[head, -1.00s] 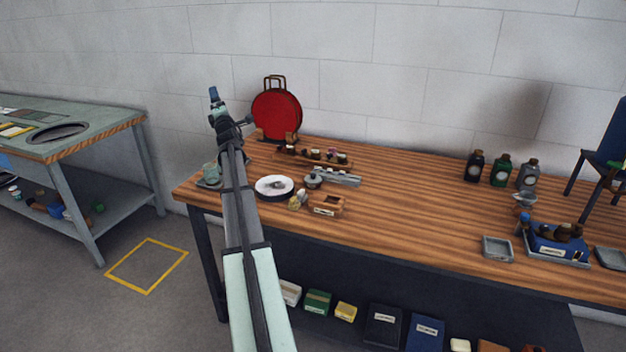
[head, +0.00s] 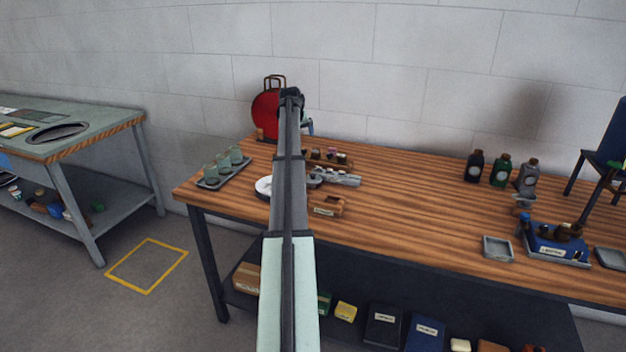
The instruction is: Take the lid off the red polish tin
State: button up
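A large round red object with a handle on top (head: 265,112) stands upright at the back left of the wooden bench. My arm covers its right side. I cannot tell whether it is the red polish tin; no other red tin is clear. My gripper (head: 309,127) is at the far end of my arm, in front of the red object's right edge in the picture. Only a bit of blue shows past the arm, so its fingers are mostly hidden. I cannot see whether it touches anything.
On the wooden bench (head: 420,205), a tray of cups (head: 222,167), a partly covered white dish (head: 263,187), a rack of small jars (head: 340,160) and a small wooden box (head: 328,206) lie around my arm. Dark bottles (head: 501,171) stand at right. The bench's middle is clear.

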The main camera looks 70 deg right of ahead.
aim_at(313, 174)
jog(key=s+a+r+m+g+y, duration=0.1)
jog(key=s+a+m+y, duration=0.45)
jog(key=s, duration=0.25)
jog(key=f, duration=1.3)
jog(key=shift+d+f, duration=0.15)
jog(key=shift+d, duration=0.15)
jog(key=shift+c, duration=0.5)
jog(key=c, duration=1)
